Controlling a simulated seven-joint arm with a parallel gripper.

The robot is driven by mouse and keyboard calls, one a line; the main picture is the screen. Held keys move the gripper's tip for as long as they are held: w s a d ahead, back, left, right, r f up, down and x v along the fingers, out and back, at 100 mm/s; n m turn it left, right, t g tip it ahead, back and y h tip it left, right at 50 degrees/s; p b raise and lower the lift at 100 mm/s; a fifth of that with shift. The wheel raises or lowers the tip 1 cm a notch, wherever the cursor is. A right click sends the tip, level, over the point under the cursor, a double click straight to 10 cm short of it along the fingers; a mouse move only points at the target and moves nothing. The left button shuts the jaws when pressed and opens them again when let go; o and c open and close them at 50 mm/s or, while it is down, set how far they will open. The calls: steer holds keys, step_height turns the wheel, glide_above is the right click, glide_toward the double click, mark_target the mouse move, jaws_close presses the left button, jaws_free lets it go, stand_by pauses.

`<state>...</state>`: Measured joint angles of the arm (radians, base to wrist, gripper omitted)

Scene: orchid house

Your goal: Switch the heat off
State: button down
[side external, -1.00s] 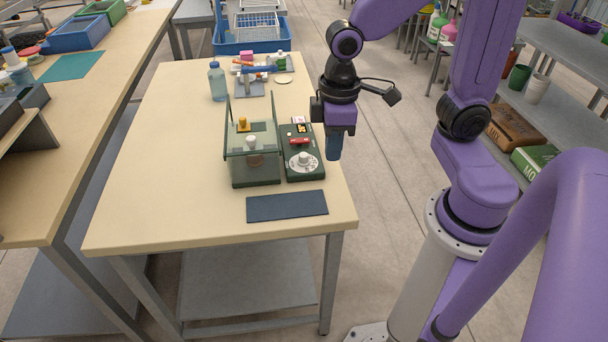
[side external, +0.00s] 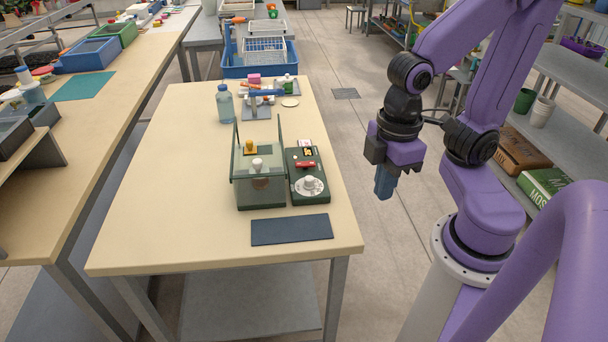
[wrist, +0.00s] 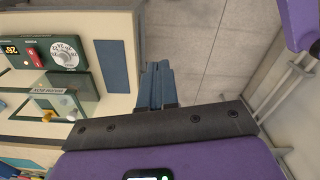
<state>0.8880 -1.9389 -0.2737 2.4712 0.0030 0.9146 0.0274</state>
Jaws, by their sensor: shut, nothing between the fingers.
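A dark green control box (side external: 307,175) stands on the table, with a red switch (side external: 305,164), a white dial (side external: 309,184) and a small display (side external: 307,152). In the wrist view the red switch (wrist: 35,57), the numbered dial (wrist: 65,54) and the lit display (wrist: 10,49) show at the upper left. I cannot tell which position the switch is in. My gripper (side external: 384,188) is shut and empty, off the table's right side, clear of the box. Its blue fingers (wrist: 158,84) show close together in the wrist view.
A clear-walled green case (side external: 260,180) with a yellow knob and a white knob stands directly left of the box. A dark mat (side external: 291,229) lies in front. A water bottle (side external: 225,104) and several tools stand behind. The floor right of the table is free.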

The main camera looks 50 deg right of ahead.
steer(key=w+m, duration=0.6)
steer(key=w, duration=0.4)
steer(key=m, duration=1.5)
glide_above(298, 164)
steer(key=f, duration=0.3)
steer(key=shift+s+d+f, duration=0.2)
steer(key=shift+d+f, duration=0.1)
steer(key=shift+f, duration=0.1)
steer(key=shift+f, duration=0.1)
step_height(298, 164, down, 14)
steer(key=shift+w+a+r, duration=0.1)
steer(key=shift+a, duration=0.05)
steer(key=shift+a, duration=0.1)
